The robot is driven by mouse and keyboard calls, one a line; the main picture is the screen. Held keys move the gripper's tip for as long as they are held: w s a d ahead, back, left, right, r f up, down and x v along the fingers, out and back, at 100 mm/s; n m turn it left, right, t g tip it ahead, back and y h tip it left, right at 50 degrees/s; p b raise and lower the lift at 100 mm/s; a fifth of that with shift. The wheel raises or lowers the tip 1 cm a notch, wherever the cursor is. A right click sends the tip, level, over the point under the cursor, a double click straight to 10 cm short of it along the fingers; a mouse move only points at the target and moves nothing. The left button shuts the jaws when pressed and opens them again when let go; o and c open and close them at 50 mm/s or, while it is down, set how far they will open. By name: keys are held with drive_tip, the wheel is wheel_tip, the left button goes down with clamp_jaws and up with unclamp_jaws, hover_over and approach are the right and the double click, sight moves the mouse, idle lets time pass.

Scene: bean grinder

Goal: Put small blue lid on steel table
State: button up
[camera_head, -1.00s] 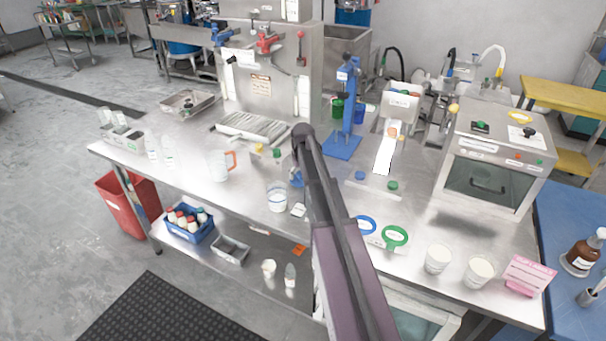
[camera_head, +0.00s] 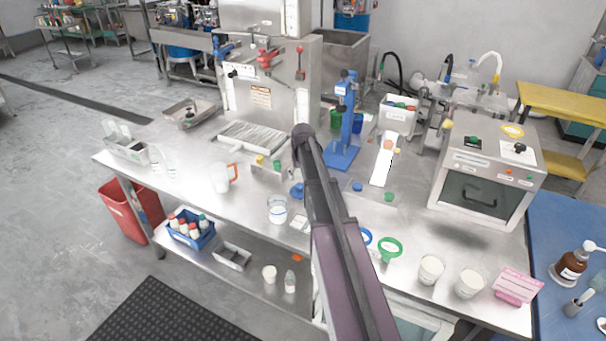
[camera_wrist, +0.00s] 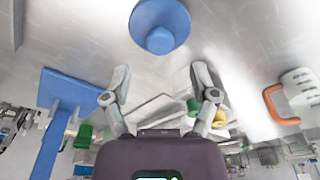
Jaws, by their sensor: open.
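A round blue lid with a raised knob (camera_wrist: 160,28) shows at the top of the wrist view, against the steel table (camera_wrist: 235,45). In the head view the blue lid (camera_head: 297,190) is just left of my arm, over the steel table (camera_head: 190,190). My gripper (camera_wrist: 160,72) is open, with its two fingers apart and nothing between them. The lid is beyond the fingertips and apart from them. In the head view my arm hides the gripper's fingers. A smaller blue cap (camera_head: 357,187) lies right of my arm.
A clear cup (camera_head: 278,210) and a jug with an orange handle (camera_head: 221,178) stand left of my arm. A blue stand (camera_head: 342,155) is behind it. A green ring (camera_head: 390,250) and white cups (camera_head: 430,269) are at right. The table's left front is fairly clear.

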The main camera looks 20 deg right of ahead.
wheel_tip(320, 180, up, 6)
drive_tip(key=s+p, duration=0.1)
drive_tip(key=p, duration=0.4)
idle(0.7)
drive_tip(key=s+a+n+g, duration=0.1)
drive_tip(key=s+a, duration=2)
drive_tip(key=s, duration=0.3)
drive_tip(key=shift+s+a+g, duration=0.15)
drive_tip(key=shift+a+g, duration=0.05)
drive_tip(key=shift+g, duration=0.2)
